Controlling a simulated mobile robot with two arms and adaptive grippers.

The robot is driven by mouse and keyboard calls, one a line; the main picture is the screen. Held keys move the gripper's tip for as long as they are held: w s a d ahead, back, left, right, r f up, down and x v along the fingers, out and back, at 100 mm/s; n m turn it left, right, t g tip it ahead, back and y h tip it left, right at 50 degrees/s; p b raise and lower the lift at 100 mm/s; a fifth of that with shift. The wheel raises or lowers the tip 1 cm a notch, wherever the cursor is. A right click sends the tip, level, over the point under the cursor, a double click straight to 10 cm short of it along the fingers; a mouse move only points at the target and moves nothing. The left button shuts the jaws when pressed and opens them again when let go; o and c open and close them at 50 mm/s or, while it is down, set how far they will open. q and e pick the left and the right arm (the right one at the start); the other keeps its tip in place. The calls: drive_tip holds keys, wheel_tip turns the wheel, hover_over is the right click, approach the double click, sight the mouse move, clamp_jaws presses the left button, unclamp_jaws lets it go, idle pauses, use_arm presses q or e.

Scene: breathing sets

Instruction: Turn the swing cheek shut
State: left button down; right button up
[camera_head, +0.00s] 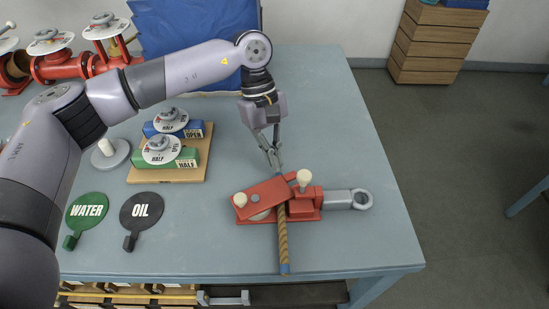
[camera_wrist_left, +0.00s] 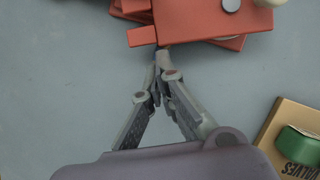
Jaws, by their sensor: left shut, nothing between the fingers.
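A red rope device (camera_head: 305,213) lies on the blue-grey table, with a grey eye bar (camera_head: 345,199) at its right. Its upper red plate, seemingly the swing cheek (camera_head: 265,188), sits at an angle to the base, so part of a pale disc shows below it. A pale knob (camera_head: 240,200) stands at its left end. A tan rope (camera_head: 283,240) runs from the device toward the front edge. My left gripper (camera_head: 276,167) is shut and empty, just behind the device. In the left wrist view the fingertips (camera_wrist_left: 161,65) are close to the red plate (camera_wrist_left: 190,20); contact is unclear.
A second pale knob (camera_head: 304,178) stands on the device's right part. A wooden board (camera_head: 168,174) with green and blue valve blocks lies left. WATER (camera_head: 87,211) and OIL (camera_head: 141,211) paddles lie at front left. Table right of the device is clear.

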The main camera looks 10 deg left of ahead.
use_arm(q)
drive_tip(key=v, duration=1.1)
drive_tip(key=shift+m, duration=0.3)
drive_tip(key=f+p, duration=0.1)
drive_tip(key=f, duration=0.2)
drive_tip(key=f+p, duration=0.2)
drive_tip(key=f, duration=0.1)
drive_tip(key=a+f+p, duration=0.1)
drive_tip(key=f, duration=0.2)
drive_tip(key=shift+s+f+p, duration=0.25)
drive_tip(key=shift+p, duration=0.15)
drive_tip(key=shift+s+d+f+p, duration=0.15)
drive_tip(key=shift+s+d+p, duration=0.35)
drive_tip(key=shift+s+p, duration=0.1)
drive_tip(key=shift+s+d+f+p, duration=0.2)
drive_tip(key=shift+s+d+p, duration=0.3)
drive_tip(key=shift+s, duration=0.15)
drive_tip(key=shift+s+d+f, duration=0.15)
drive_tip(key=shift+s+d, duration=0.15)
drive_tip(key=shift+s, duration=0.15)
drive_tip(key=shift+w, duration=0.1)
